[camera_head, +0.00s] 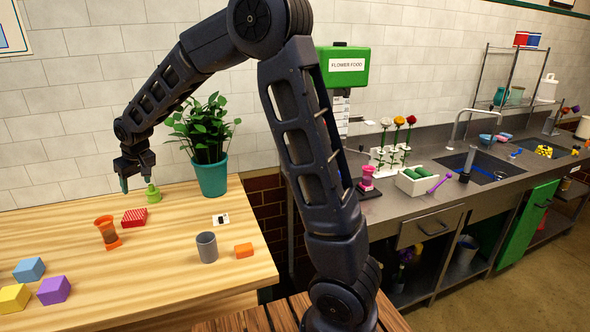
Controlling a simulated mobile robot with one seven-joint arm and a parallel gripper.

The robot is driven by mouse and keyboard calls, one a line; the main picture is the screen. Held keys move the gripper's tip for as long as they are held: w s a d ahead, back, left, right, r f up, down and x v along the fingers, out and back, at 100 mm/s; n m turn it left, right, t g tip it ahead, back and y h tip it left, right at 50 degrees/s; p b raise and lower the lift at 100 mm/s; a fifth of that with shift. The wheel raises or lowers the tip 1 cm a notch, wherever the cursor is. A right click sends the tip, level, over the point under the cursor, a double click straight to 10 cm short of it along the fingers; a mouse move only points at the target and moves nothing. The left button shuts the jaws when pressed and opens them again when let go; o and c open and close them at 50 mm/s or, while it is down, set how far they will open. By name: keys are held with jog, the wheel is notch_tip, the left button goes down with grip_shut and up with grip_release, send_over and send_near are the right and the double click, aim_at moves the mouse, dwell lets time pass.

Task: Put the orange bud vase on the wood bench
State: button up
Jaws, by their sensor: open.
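The orange bud vase (107,233) stands on the light wood bench (185,260), left of the middle, with a flared rim and a wider foot. My gripper (138,182) is open at the back of the bench, pointing down. A lime-green vase-like piece (153,194) stands just by its right fingertip; I cannot tell whether they touch. The orange vase is apart from my gripper, nearer the front, and nothing hides it.
A grey counter (420,206) with a pink vase (367,178) lies right, beyond my arm.

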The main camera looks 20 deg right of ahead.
jog(key=s+d+r+m+h, duration=0.15)
jog(key=d+r, duration=0.25)
jog(key=d, duration=0.6)
jog(key=s+d+r+m, duration=0.1)
jog(key=s+d+r, duration=0.2)
jog(key=d, duration=0.6)
jog(key=s+d+r+m, duration=0.1)
jog(key=s+d+r, duration=0.25)
jog(key=d, duration=0.65)
jog(key=s+d+f+m+t+h, duration=0.1)
jog(key=s+d+m, duration=0.3)
jog(key=s+d, duration=1.3)
jog(key=shift+s+d+f, duration=0.15)
jog(key=shift+s+f, duration=0.1)
jog(key=shift+s, duration=0.8)
